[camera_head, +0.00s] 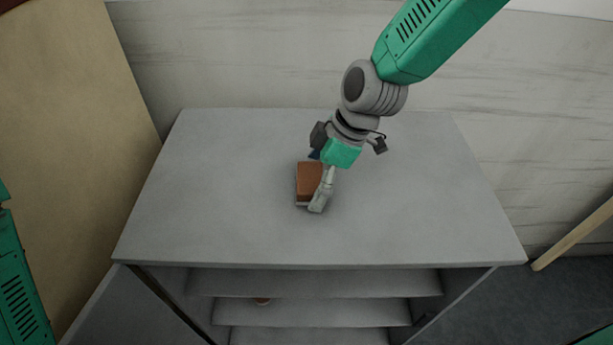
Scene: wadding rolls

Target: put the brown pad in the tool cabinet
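The brown pad (309,181) is a small brown block with a paler lower edge, on or just above the grey top of the tool cabinet (220,200). My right gripper (319,192) reaches down to it from the upper right. One pale finger lies along the pad's right side and seems to touch it. The other finger is hidden, so I cannot tell whether the grip is closed on the pad. The cabinet's front shows open shelves below the top. My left gripper is out of view; only a green part of my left arm shows at the left edge.
A small brownish item (263,301) sits on a shelf inside the cabinet, mostly hidden. A cabinet door (130,312) stands open at the lower left. A tan panel (75,130) leans at the left, and a wooden bar (575,235) at the right. The rest of the top is clear.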

